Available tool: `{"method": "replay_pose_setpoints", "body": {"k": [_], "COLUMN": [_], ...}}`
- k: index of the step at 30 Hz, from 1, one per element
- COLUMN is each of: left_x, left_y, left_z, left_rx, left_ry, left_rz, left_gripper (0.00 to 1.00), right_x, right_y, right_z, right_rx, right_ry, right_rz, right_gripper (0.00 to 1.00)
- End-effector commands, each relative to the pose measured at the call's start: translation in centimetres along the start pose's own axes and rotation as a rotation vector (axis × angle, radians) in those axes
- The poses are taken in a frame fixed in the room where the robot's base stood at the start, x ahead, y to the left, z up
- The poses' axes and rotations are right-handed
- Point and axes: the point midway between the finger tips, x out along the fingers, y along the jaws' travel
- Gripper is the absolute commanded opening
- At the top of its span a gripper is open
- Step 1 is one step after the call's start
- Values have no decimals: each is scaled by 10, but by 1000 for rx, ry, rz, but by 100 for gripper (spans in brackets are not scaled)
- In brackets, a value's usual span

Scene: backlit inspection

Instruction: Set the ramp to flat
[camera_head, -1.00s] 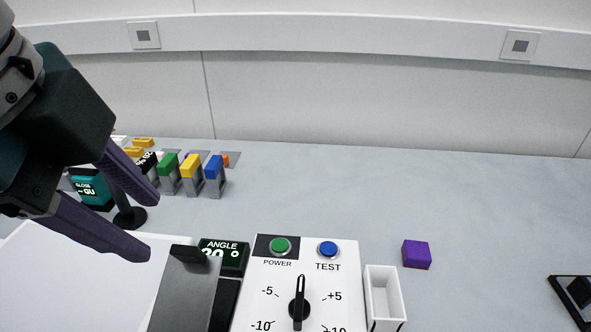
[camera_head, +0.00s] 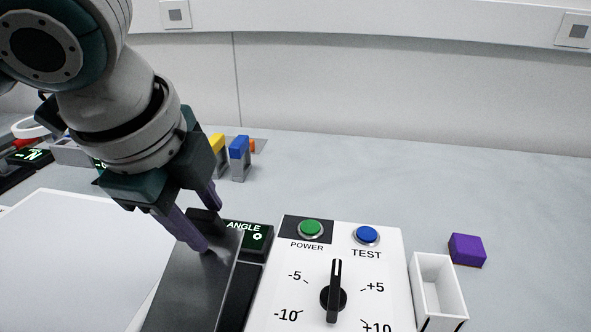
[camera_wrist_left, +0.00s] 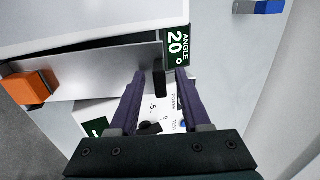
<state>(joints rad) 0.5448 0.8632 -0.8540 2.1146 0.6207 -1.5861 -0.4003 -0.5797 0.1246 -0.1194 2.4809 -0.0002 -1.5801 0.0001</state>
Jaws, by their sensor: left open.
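The ramp (camera_head: 190,290) is a dark grey plate beside the control panel. In the left wrist view the ramp (camera_wrist_left: 100,72) slants away from the base, with a black tab (camera_wrist_left: 159,82) at its end. The angle display (camera_wrist_left: 177,42) there reads 20°; in the head view the display (camera_head: 250,236) is partly covered. My left gripper (camera_head: 211,229) is open, its purple fingers on either side of the tab. In the left wrist view the tab sits between the fingertips; I cannot tell whether they touch it. My right gripper is not in view.
The white panel (camera_head: 384,250) has a green power button (camera_head: 311,228), a blue test button (camera_head: 367,235) and a black knob (camera_head: 334,297) pointing up. A white tray (camera_head: 462,307) and purple cube (camera_head: 467,250) lie to the right. An orange block (camera_wrist_left: 30,88) is at the ramp's other end.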

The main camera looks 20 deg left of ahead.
Motion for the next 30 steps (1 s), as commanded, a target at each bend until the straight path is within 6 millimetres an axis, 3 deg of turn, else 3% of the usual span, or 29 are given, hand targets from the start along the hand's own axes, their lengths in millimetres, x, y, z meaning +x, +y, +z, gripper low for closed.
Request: {"method": "replay_pose_setpoints", "body": {"k": [9, 21, 30], "left_x": [3, 2, 2], "left_y": [0, 0, 0], "left_z": [0, 0, 0], "left_rx": [1, 1, 1], "left_ry": [0, 0, -1], "left_rz": [0, 0, 1], "left_gripper": [45, 0, 0], "right_x": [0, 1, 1], "right_y": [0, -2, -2], "right_z": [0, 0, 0], "right_rx": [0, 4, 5], "right_ry": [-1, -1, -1], "right_rz": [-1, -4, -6], "right_gripper": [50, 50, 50]}}
